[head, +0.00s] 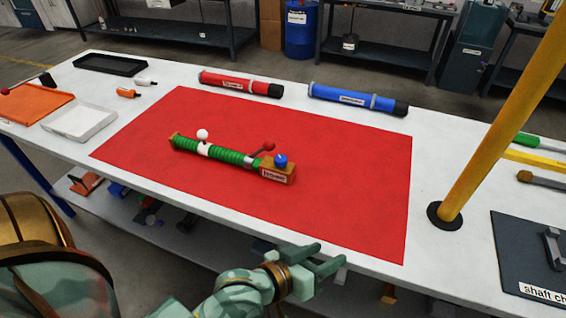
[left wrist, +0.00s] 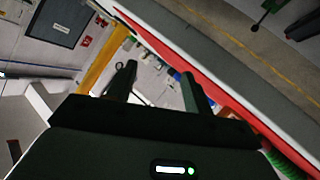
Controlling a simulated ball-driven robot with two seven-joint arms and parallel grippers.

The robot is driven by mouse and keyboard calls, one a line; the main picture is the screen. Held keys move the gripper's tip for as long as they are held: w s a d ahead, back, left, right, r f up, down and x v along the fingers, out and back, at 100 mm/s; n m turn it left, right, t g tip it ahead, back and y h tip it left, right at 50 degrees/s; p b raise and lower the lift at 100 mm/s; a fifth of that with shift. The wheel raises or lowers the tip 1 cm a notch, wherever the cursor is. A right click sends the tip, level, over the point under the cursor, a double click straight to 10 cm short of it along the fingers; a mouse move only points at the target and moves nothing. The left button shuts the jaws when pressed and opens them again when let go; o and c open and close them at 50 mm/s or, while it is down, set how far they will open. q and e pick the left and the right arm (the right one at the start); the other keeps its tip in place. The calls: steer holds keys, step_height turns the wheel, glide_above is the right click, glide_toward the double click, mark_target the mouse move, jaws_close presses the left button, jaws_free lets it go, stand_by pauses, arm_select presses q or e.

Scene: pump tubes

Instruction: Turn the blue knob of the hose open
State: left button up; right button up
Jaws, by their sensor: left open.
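The green hose (head: 229,156) lies on the red mat (head: 330,150) in the middle of the table. The blue knob (head: 280,159) sits on the orange-brown block at its right end. A white ball knob and a red ball knob on a lever also show on the hose. My left gripper (head: 328,258) is open and empty at the table's front edge, below and right of the knob and apart from it. In the left wrist view the fingers (left wrist: 158,85) are spread; part of the green hose (left wrist: 285,165) shows at the lower right. My right gripper is in neither view.
A red tube (head: 240,84) and a blue tube (head: 355,98) lie behind the mat. Trays (head: 84,122) stand at the left. A yellow post (head: 490,130) rises at the right. The mat around the hose is clear.

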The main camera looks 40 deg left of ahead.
arm_select(q)
steer(key=w+r+n+t+y, duration=0.25)
steer(key=r+n+t, duration=0.2)
steer(key=n, duration=0.35)
steer(key=w+r+n+t+y, duration=0.1)
steer(key=w+r+n+t, duration=0.3)
steer(key=n, duration=0.4)
steer(key=n+g+y, duration=0.9)
steer(key=n+y, duration=0.5)
steer(key=n, duration=1.4)
glide_toward(282, 164)
steer(key=v, duration=0.4)
steer(key=shift+w+d, duration=0.15)
steer(key=shift+d, duration=0.2)
steer(key=shift+w+a+f+g+y, duration=0.1)
steer(key=shift+w+a+g+y, duration=0.05)
steer(key=shift+a+g+y, duration=0.1)
steer(key=b+x, duration=0.2)
steer(key=x, duration=1.3)
steer(key=shift+w+a, duration=0.2)
steer(key=c, duration=1)
